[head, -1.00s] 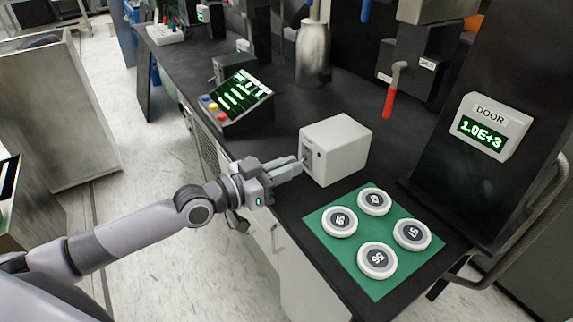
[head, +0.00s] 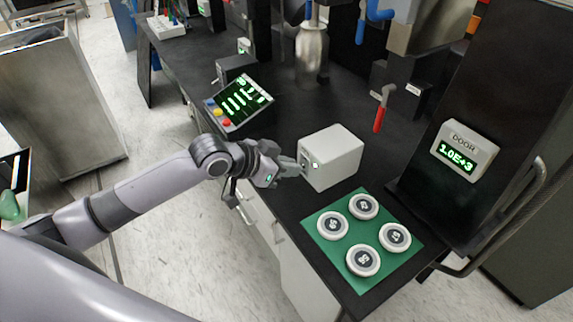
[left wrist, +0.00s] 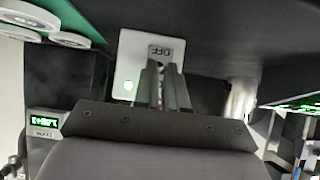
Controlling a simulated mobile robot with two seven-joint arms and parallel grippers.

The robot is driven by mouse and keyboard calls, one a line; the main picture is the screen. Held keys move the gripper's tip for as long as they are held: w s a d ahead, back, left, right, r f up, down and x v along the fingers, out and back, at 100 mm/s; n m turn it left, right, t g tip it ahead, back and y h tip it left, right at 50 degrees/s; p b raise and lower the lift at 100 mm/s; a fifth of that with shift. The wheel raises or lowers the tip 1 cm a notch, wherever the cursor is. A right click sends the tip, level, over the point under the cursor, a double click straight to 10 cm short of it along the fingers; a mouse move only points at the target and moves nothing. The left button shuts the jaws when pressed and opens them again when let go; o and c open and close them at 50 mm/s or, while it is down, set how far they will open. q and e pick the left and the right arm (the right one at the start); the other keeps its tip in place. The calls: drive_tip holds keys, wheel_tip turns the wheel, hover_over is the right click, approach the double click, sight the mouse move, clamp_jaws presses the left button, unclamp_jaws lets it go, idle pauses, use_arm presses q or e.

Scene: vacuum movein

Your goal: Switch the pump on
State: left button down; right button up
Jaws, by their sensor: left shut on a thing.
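A white box (head: 340,152), which I take for the pump's switch box, stands on the black bench beside the green mat. My left gripper (head: 300,167) reaches its left face, with the fingertips at the front panel. A small lamp (head: 316,166) on that face is lit. My right gripper is not in view.
A green mat (head: 361,236) with several white discs lies near the bench's front edge. A DOOR display (head: 464,150) stands at right. A green-lit panel with coloured buttons (head: 238,103) is behind the gripper. A red-handled lever (head: 380,115) and a metal bottle (head: 311,52) are farther back.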

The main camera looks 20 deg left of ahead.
use_arm(q)
drive_tip(key=shift+w+d+r+g+y, duration=0.15)
drive_tip(key=shift+r+g+y, duration=0.2)
drive_tip(key=shift+g, duration=0.2)
drive_tip(key=shift+w+d+r+g+y, duration=0.1)
drive_tip(key=shift+w+r+g+y, duration=0.1)
drive_tip(key=shift+g+y, duration=0.3)
drive_tip(key=c, duration=1.2)
unclamp_jaws()
drive_tip(key=shift+s, duration=0.1)
drive_tip(key=v, duration=0.7)
